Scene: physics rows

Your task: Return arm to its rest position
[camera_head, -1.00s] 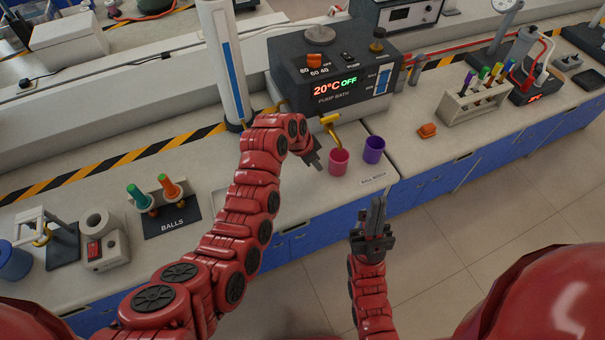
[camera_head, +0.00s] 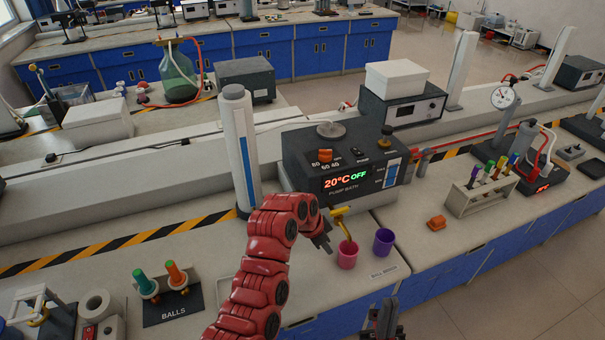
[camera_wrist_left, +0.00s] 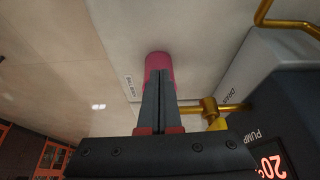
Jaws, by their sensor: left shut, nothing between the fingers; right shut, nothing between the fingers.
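My left arm reaches over the bench from the bottom of the head view. Its gripper (camera_head: 326,243) is shut and empty, just left of the pink cup (camera_head: 347,256) and below the yellow spout of the pump bath. In the left wrist view the shut fingers (camera_wrist_left: 161,74) point at the pink cup (camera_wrist_left: 157,58) and partly cover it; I cannot tell whether they touch it. My right gripper (camera_head: 382,312) is shut and empty, low at the bottom edge of the head view, in front of the bench; its arm is out of frame.
The pump bath (camera_head: 345,160) reads "20°C OFF". A purple cup (camera_head: 383,243) stands right of the pink one. A tall white column (camera_head: 238,150) rises behind my left arm. The balls stand (camera_head: 168,306) is at left.

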